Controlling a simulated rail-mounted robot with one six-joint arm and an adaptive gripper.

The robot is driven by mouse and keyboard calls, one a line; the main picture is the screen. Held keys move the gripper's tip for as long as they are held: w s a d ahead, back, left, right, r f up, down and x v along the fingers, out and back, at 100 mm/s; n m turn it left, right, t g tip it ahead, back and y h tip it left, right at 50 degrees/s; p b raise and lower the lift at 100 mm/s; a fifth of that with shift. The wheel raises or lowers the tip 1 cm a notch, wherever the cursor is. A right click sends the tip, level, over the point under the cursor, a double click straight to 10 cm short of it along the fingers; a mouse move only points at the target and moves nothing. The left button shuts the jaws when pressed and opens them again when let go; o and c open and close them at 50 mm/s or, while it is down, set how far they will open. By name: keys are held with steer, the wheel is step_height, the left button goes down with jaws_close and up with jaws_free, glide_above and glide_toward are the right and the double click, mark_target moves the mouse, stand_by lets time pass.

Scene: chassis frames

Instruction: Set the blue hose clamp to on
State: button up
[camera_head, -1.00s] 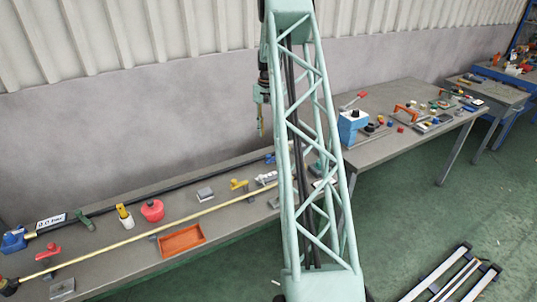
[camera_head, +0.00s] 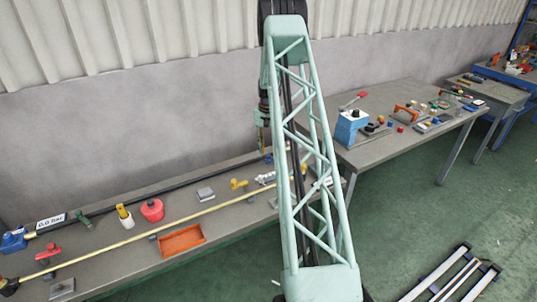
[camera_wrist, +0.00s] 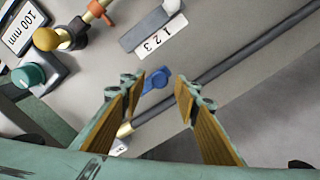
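The blue hose clamp (camera_wrist: 156,82) shows in the wrist view, between and beyond my fingertips, beside the dark hose (camera_wrist: 225,62). A small blue part that looks like it shows in the head view (camera_head: 269,158), at the right end of the dark hose. Its on or off setting cannot be read. My gripper (camera_wrist: 159,80) is open and empty, its two wood-coloured pads spread apart in the wrist view. In the head view my gripper (camera_head: 263,145) hangs over the back of the bench, partly beside my lattice arm link. No contact with the clamp shows.
The bench (camera_head: 110,262) carries a yellow rod (camera_head: 130,238), an orange tray (camera_head: 181,240) and a red knob (camera_head: 152,210). The wall stands behind.

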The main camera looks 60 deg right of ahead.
steer(key=shift+f, duration=0.55)
jaws_close()
